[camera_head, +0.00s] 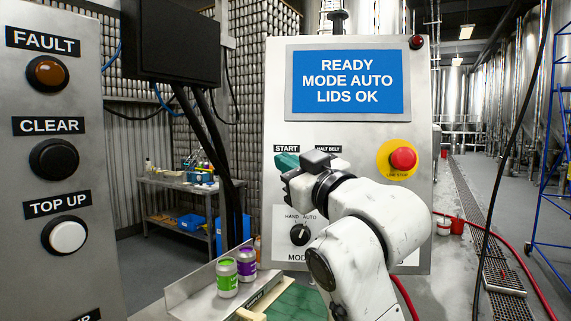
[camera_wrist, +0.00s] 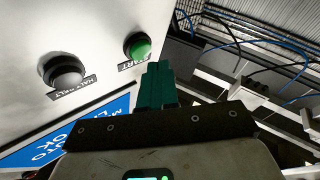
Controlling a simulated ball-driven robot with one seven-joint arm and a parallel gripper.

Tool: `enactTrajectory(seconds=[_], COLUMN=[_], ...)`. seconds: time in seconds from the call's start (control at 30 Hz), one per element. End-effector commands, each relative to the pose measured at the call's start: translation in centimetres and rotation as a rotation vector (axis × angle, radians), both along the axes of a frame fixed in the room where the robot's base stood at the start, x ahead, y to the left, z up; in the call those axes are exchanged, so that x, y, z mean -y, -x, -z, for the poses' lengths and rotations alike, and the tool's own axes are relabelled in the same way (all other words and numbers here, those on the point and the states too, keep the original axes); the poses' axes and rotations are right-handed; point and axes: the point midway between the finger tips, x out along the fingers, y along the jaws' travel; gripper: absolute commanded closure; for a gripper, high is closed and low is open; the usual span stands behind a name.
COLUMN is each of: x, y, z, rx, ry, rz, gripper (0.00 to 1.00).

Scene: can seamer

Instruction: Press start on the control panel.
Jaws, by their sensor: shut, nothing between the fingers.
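The control panel (camera_head: 350,200) stands in the middle of the head view. Its blue screen (camera_head: 348,82) reads READY, MODE AUTO, LIDS OK. The START label (camera_head: 286,149) sits below the screen, with my gripper (camera_head: 286,161) in front of the area under it. In the wrist view the green start button (camera_wrist: 138,46) shows just beyond and left of the teal fingertips of my gripper (camera_wrist: 157,68). The fingers are shut and empty. I cannot tell whether they touch the button. The button itself is hidden in the head view.
The grey HALT BELT button (camera_wrist: 64,70) is left of START in the wrist view. A red line-stop button (camera_head: 403,158) and the mode knob (camera_head: 299,235) are on the panel. Green (camera_head: 227,278) and purple (camera_head: 246,264) cans stand on a metal chute (camera_head: 190,287).

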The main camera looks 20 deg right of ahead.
Motion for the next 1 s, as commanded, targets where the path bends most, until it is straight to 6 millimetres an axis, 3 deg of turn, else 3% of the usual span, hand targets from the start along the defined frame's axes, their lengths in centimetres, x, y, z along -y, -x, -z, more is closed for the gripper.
enactTrajectory(seconds=[1.0], x=[0.60], y=[-1.00], z=[0.17], rx=[-0.001], ry=[0.000], rz=[0.000], gripper=[1.00])
